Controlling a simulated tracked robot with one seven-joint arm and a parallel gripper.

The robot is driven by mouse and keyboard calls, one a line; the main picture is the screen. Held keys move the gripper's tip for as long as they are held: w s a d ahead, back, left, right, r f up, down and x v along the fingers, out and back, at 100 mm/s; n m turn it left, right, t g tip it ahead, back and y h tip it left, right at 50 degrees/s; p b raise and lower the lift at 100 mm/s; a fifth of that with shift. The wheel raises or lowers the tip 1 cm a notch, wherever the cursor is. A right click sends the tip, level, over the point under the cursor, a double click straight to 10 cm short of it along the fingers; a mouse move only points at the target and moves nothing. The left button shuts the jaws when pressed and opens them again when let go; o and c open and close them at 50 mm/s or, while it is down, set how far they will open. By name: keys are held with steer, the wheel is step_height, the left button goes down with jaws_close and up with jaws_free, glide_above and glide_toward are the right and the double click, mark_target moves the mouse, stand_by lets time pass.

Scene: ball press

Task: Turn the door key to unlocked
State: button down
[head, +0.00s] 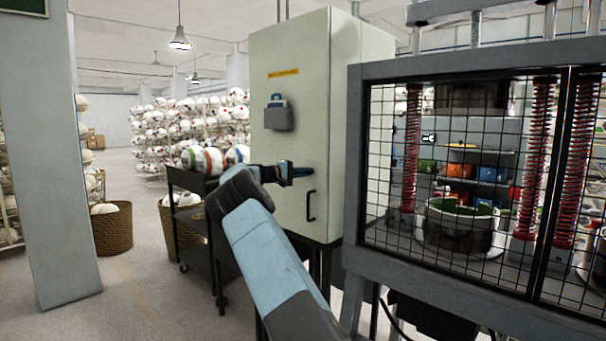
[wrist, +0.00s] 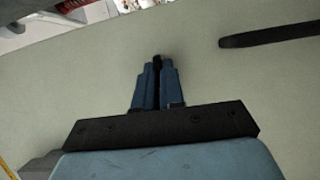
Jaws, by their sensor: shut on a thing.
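The pale green cabinet (head: 285,100) stands in the middle of the head view, with its door facing me. My gripper (head: 308,172) is at the door, just above and left of the black door handle (head: 311,205). In the wrist view my gripper (wrist: 157,72) has its blue fingers close together, shut on a small dark piece, the door key (wrist: 157,62), at the door surface. The fingers hide most of the key, so I cannot tell which way it is turned. The handle also shows in the wrist view (wrist: 270,37), apart from the fingers.
A caged press (head: 460,170) with red springs stands close on the right. A black cart (head: 190,225) with balls on top is left of the cabinet. A grey holder (head: 279,117) hangs on the door. Baskets and ball racks are farther back, with open floor at left.

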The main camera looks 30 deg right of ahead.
steer(key=shift+f+n, duration=0.25)
steer(key=shift+n, duration=0.05)
steer(key=c, duration=1.2)
jaws_free()
steer(key=shift+r, duration=0.1)
steer(key=shift+c, duration=0.2)
steer(key=a, duration=1.3)
steer(key=shift+w+a, duration=0.4)
